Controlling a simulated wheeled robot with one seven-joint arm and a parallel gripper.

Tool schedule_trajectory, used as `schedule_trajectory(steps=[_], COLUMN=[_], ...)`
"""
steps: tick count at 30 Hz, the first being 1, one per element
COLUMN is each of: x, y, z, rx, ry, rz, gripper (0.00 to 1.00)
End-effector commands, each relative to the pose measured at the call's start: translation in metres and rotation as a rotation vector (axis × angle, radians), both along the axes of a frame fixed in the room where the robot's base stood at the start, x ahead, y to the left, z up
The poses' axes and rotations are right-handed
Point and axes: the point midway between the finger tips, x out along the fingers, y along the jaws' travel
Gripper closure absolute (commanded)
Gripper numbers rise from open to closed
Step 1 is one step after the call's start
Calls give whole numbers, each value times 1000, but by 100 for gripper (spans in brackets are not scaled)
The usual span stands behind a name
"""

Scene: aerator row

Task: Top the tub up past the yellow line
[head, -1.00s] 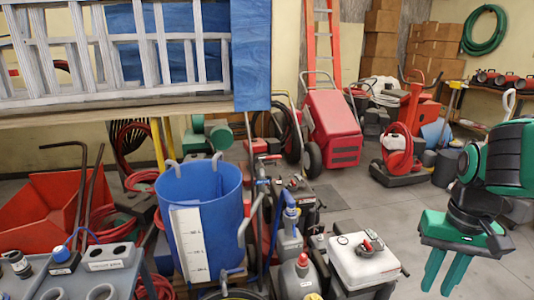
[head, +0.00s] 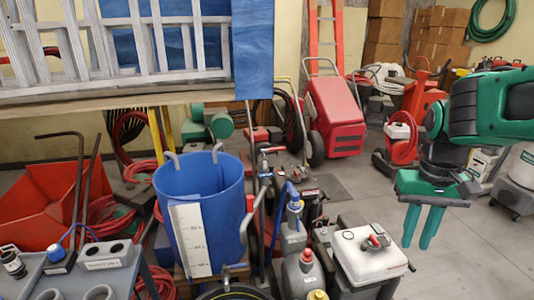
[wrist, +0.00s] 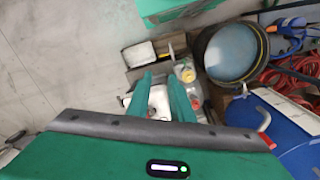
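The blue tub (head: 228,215) stands upright left of centre in the head view, with a white graduated strip (head: 190,240) down its front. I cannot make out a yellow line on the strip, nor the water level inside. A pipe with a small red-handled valve (head: 273,150) stands just right of the tub. A blue-handled valve (head: 291,190) is beside it. My gripper (head: 420,228) is to the right, well apart from the tub, fingers pointing down, empty and apart. In the wrist view the tub (wrist: 270,125) is at the right, beyond the fingers (wrist: 163,78).
A white-topped machine with a red knob (head: 350,268) and a grey bottle with a red cap (head: 302,278) stand right of the tub. A grey bench (head: 120,278) is at the front left. The floor at right is partly clear.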

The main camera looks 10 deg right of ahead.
Motion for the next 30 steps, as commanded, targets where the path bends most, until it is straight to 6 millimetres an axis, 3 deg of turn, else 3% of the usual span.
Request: schedule_trajectory(steps=[3, 8, 15, 21, 30], x=[53, 124, 220, 288, 371], y=[10, 37, 97, 155, 233], z=[12, 18, 12, 2, 1], rx=[-6, 17, 110, 237, 493], ry=[36, 73, 107, 102, 30], rz=[109, 266, 502, 687, 914], gripper=[80, 80, 80, 80, 80])
